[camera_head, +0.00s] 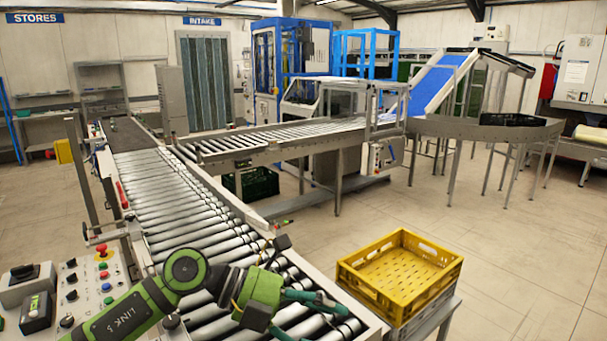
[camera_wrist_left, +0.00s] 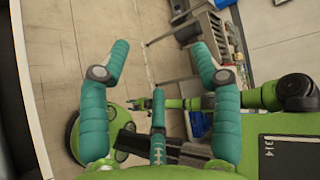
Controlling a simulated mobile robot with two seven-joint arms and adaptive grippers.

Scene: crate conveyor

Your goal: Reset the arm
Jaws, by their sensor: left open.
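My left arm, green and dark grey, reaches in from the bottom left of the head view. Its left gripper (camera_head: 318,304) has teal fingers and is over the front end of the roller conveyor (camera_head: 190,212), beside the yellow crate. In the left wrist view the left gripper (camera_wrist_left: 165,72) has its fingers spread wide, with nothing between them. A slim green arm, seemingly my right one, shows beyond the fingers there. Its far end (camera_wrist_left: 138,104) is small and partly hidden, so I cannot tell its jaw state. The right arm is not in the head view.
A yellow crate (camera_head: 397,270) stands on a grey stand right of the conveyor. A control panel (camera_head: 88,285) with buttons is at the left. A side conveyor (camera_head: 270,142) branches right, with a dark green crate (camera_head: 251,183) below. The floor at right is clear.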

